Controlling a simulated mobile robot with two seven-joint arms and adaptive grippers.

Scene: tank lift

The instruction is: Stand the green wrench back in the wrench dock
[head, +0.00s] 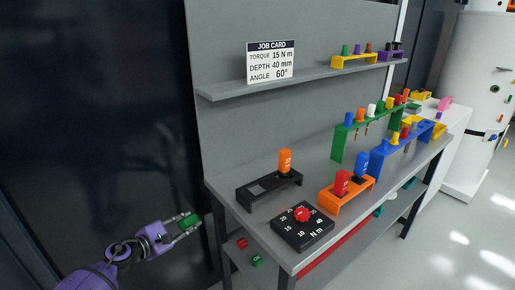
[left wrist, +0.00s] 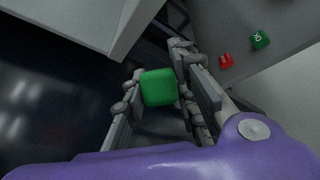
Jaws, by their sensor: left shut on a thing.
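My left gripper (head: 188,224) is shut on a green block-like handle, taken as the green wrench (head: 190,221). It holds it in the air left of the workbench, apart from it. In the left wrist view the green wrench (left wrist: 158,87) sits between the fingers; only its blocky green end shows. A black holder (head: 258,196) on the bench carries one upright orange-handled tool (head: 285,160) at its right end, with bare room to the left; it looks like the wrench dock. My right gripper is not in view.
The grey bench (head: 232,212) also carries a black dial box (head: 317,232) and an orange holder (head: 329,201) with red and blue tools. Green and blue racks stand behind. Red (head: 242,243) and green (head: 257,260) cubes lie on the lower shelf. A job card (head: 270,62) stands above.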

